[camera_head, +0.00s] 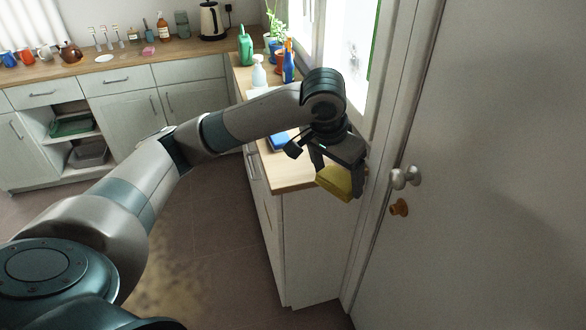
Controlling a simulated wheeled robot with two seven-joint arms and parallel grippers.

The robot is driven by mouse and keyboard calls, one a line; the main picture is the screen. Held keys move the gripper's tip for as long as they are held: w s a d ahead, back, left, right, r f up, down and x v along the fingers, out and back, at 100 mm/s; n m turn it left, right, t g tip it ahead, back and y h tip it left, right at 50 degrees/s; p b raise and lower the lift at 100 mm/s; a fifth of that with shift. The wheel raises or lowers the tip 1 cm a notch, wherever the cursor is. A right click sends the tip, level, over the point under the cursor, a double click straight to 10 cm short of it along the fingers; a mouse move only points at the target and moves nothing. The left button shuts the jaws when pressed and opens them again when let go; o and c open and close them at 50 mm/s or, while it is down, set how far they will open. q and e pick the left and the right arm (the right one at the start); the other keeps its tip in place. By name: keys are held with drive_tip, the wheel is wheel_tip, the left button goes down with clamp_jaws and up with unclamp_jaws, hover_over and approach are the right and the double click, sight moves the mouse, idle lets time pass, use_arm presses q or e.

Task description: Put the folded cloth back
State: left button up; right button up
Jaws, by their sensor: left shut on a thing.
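The folded cloth (335,184) is yellow. My left gripper (338,172) is shut on it and points down. The cloth is at the near right end of the wooden counter (289,178), close to the door frame. I cannot tell whether the cloth touches the counter top or hangs just above it. The gripper hides part of the cloth. My left arm reaches in from the lower left across the picture. My right gripper is not in view.
A blue object (279,142) lies on the counter behind the gripper. A white spray bottle (258,73), a blue bottle (289,66) and a green watering can (245,47) stand farther back. A white door with a knob (405,178) is close on the right. The floor left of the counter is clear.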

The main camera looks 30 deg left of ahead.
use_arm(q)
drive_tip(key=w+a+m+h, duration=0.1)
drive_tip(key=w+a+m, duration=0.4)
drive_tip(key=a, duration=0.4)
drive_tip(key=shift+w+m+g+h+b, duration=0.3)
drive_tip(key=shift+w+m+g+b, duration=0.1)
drive_tip(key=shift+w, duration=0.1)
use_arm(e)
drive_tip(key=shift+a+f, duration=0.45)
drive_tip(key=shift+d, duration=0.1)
use_arm(q)
drive_tip(key=w+a+f+p, duration=0.1)
drive_tip(key=a+f, duration=0.1)
drive_tip(key=a, duration=0.1)
drive_tip(key=w+a+f+p, duration=0.1)
drive_tip(key=a+f, duration=0.1)
drive_tip(key=a, duration=0.1)
drive_tip(key=w+a+f+p, duration=0.1)
drive_tip(key=w+a+f, duration=0.1)
drive_tip(key=a, duration=0.2)
drive_tip(key=shift+w+f, duration=0.1)
drive_tip(key=shift+f, duration=0.1)
drive_tip(key=shift+w+a+f, duration=0.15)
drive_tip(key=shift+a+f, duration=0.2)
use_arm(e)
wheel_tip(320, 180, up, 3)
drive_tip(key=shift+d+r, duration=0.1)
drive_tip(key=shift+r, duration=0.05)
